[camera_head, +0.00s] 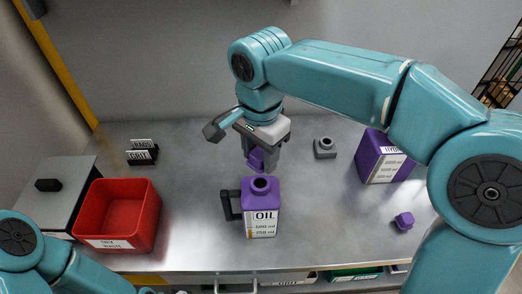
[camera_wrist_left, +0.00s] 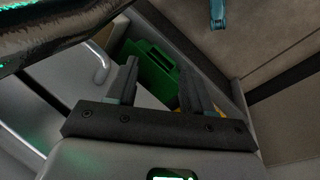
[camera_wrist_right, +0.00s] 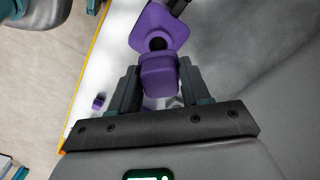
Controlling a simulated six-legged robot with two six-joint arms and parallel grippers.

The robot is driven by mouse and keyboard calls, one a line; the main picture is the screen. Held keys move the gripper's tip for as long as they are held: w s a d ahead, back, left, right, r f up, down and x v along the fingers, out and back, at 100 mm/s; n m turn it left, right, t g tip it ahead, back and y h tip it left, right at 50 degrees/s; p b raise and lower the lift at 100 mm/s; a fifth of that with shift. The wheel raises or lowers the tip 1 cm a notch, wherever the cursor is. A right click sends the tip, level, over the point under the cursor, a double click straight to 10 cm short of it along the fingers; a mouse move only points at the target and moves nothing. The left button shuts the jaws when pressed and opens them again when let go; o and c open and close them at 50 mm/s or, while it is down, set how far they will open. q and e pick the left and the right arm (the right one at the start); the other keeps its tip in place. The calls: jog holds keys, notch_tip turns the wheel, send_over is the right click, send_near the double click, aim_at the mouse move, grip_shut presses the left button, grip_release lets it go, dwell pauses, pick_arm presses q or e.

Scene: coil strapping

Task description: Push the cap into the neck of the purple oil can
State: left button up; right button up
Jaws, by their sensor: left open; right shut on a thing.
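The purple oil can (camera_head: 262,212) stands upright on the grey table, with a dark handle on its left and a white label reading OIL. Its open neck (camera_head: 261,184) faces up; the can also shows in the right wrist view (camera_wrist_right: 160,28). My right gripper (camera_head: 260,160) is shut on a purple cap (camera_wrist_right: 158,76). The cap shows in the head view (camera_head: 256,160) above and just behind the neck, apart from it. In the right wrist view the cap partly covers the neck opening. My left gripper (camera_wrist_left: 157,88) is open and empty, and its jaws are outside the head view.
A red bin (camera_head: 118,240) stands at the left. A second purple container (camera_head: 386,160) is at the right, with a loose purple cap (camera_head: 403,221) in front of it. A grey block (camera_head: 325,148) and small signs (camera_head: 142,152) sit at the back.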

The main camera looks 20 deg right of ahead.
aim_at(261, 188)
jog(key=shift+s+f+b, duration=0.15)
jog(key=shift+f+b, duration=0.45)
jog(key=shift+f, duration=0.3)
notch_tip(261, 188, down, 2)
jog(key=shift+f+b, duration=0.1)
jog(key=shift+b, duration=0.6)
jog(key=shift+f+b, duration=0.3)
jog(key=shift+f, duration=0.2)
jog(key=shift+f+b, duration=0.6)
jog(key=shift+f, duration=0.3)
jog(key=o, duration=1.1)
